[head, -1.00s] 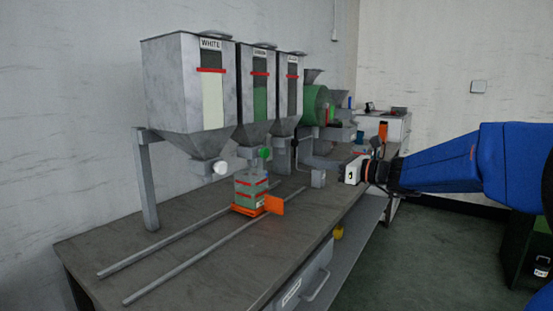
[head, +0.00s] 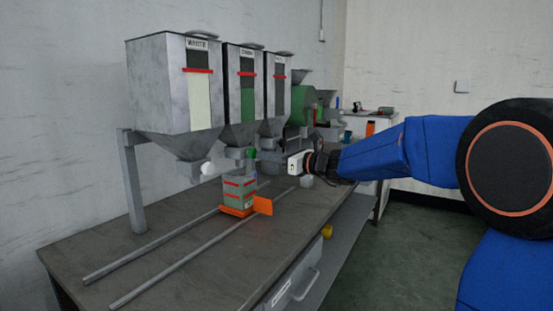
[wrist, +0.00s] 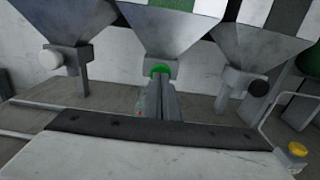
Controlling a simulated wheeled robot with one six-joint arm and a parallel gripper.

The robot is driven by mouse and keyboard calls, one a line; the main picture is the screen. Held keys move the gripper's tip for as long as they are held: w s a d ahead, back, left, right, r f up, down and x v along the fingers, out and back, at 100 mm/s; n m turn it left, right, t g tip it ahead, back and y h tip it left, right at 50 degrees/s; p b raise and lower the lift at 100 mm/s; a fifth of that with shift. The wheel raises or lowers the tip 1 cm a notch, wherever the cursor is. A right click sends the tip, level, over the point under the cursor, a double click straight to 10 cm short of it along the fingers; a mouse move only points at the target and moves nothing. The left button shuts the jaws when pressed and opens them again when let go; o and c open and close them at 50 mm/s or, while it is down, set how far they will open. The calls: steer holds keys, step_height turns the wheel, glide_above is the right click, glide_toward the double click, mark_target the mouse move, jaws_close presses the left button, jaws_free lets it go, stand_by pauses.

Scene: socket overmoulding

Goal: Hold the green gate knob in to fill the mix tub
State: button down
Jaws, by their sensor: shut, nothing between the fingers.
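The green gate knob (head: 252,152) sits at the outlet of the middle hopper (head: 239,95). It also shows in the wrist view (wrist: 160,69), straight ahead of my fingers. My gripper (wrist: 165,84) is shut and empty, its fingertips overlapping the lower edge of the knob in that view. I cannot tell whether they touch it. In the head view my gripper comes from the right at about the knob's height. The mix tub (head: 239,191), grey-green with red bands, stands under the middle hopper on an orange carriage (head: 262,205). My gripper body mostly hides it in the wrist view.
A white knob (head: 207,168) is on the left hopper, and a black knob (wrist: 258,88) is on the right one. Two rails (head: 155,245) run along the bench under the hoppers. A yellow knob (head: 326,231) is at the bench front. Machines stand at the back right.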

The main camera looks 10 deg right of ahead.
mark_target(253, 153)
steer(key=shift+w+a, duration=0.35)
steer(key=shift+a, duration=0.05)
steer(key=shift+x, duration=0.9)
steer(key=shift+a+r, duration=0.1)
steer(key=shift+r, duration=0.05)
stand_by(3.5)
